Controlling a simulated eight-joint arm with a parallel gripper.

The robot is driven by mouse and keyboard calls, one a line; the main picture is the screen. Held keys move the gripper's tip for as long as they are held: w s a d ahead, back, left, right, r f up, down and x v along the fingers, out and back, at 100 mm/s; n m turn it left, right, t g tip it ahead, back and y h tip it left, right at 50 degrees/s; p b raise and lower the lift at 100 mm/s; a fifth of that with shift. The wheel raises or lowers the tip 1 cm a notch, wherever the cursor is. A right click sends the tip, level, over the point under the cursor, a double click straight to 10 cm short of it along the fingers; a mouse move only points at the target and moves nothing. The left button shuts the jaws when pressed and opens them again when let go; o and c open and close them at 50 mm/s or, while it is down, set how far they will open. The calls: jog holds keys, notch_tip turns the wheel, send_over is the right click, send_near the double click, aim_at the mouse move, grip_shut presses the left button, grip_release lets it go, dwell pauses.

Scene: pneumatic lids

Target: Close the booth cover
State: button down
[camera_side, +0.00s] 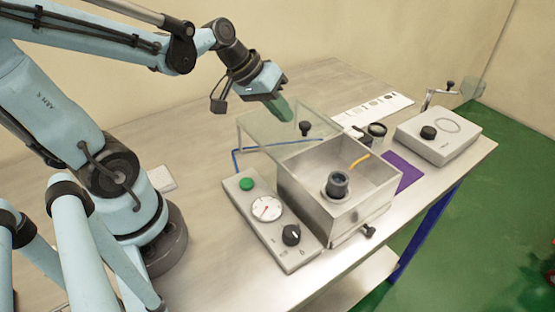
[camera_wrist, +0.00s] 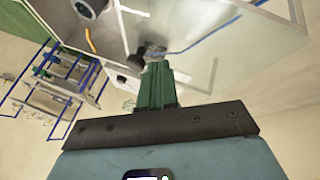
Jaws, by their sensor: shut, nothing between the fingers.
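The booth is an open-topped metal box (camera_side: 318,205) on the table. Its clear cover (camera_side: 262,132) stands raised and tilted at the box's back edge, with a dark knob (camera_side: 304,128) on it. The cover also shows in the wrist view (camera_wrist: 205,55) as a see-through pane. My gripper (camera_side: 284,112) is shut and empty, its green fingers by the upper part of the raised cover, close to the knob. In the wrist view the fingertips (camera_wrist: 156,66) point toward the pane. Whether they touch it I cannot tell.
A dark cup-like part (camera_side: 338,185) sits inside the box beside a yellow tube (camera_side: 359,161). A panel with green button, gauge and knob (camera_side: 268,222) adjoins the box's left. A grey device (camera_side: 438,138), purple mat (camera_side: 404,172) and white strip (camera_side: 374,108) lie to the right.

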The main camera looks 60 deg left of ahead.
jog(key=shift+w+d+f, duration=0.1)
jog(key=shift+w+d, duration=0.25)
jog(key=shift+d, duration=0.3)
jog(key=d, duration=1.7)
jog(key=shift+d, duration=0.35)
jog(key=shift+d, duration=0.1)
